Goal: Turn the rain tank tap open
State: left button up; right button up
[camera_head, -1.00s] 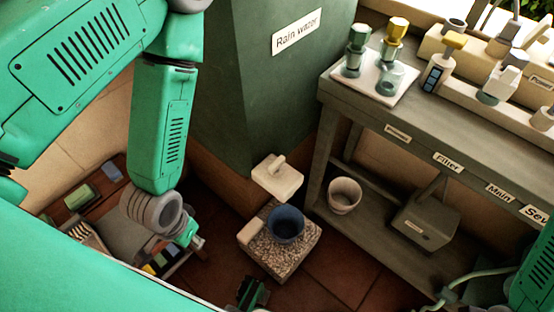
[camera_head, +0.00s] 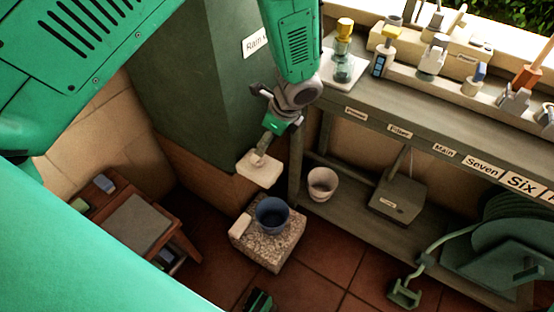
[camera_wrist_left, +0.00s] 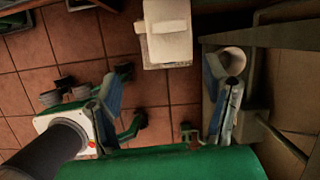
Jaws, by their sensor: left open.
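The rain tank (camera_head: 190,80) is a large dark green box, its label partly hidden behind my left arm. Its tap is a pale block (camera_head: 260,172) with a raised lever, low at the tank's front corner. My left gripper (camera_head: 265,142) is open just above the tap. It hides part of the lever. In the left wrist view, the pale tap block (camera_wrist_left: 168,45) lies ahead of the two spread fingers (camera_wrist_left: 168,92), with nothing between them. I cannot tell whether a finger touches the lever. My right gripper is out of view.
A blue bucket (camera_head: 272,215) stands on a speckled stone block (camera_head: 268,248) below the tap. A workbench (camera_head: 400,118) with labelled valves is close on the right, with a white pot (camera_head: 322,184) on its shelf. A small table (camera_head: 138,222) stands at the left.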

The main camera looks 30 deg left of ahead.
pick_arm(q)
jog(key=w+r, duration=0.1)
jog(key=r, duration=0.1)
jog(key=m+b, duration=0.1)
jog(key=b, duration=0.1)
send_over(258, 157)
jog(key=d, duration=0.2)
notch_tip(258, 157, down, 7)
jog(key=shift+y, duration=0.3)
jog(key=x, duration=0.3)
jog(key=w+b+x, duration=0.1)
jog(key=x, duration=0.1)
jog(key=shift+d+f, duration=0.15)
jog(key=shift+f, duration=0.2)
jog(key=shift+a+f, duration=0.4)
jog(key=shift+a, duration=0.2)
jog(key=shift+d, duration=0.25)
jog(key=c, duration=1.2)
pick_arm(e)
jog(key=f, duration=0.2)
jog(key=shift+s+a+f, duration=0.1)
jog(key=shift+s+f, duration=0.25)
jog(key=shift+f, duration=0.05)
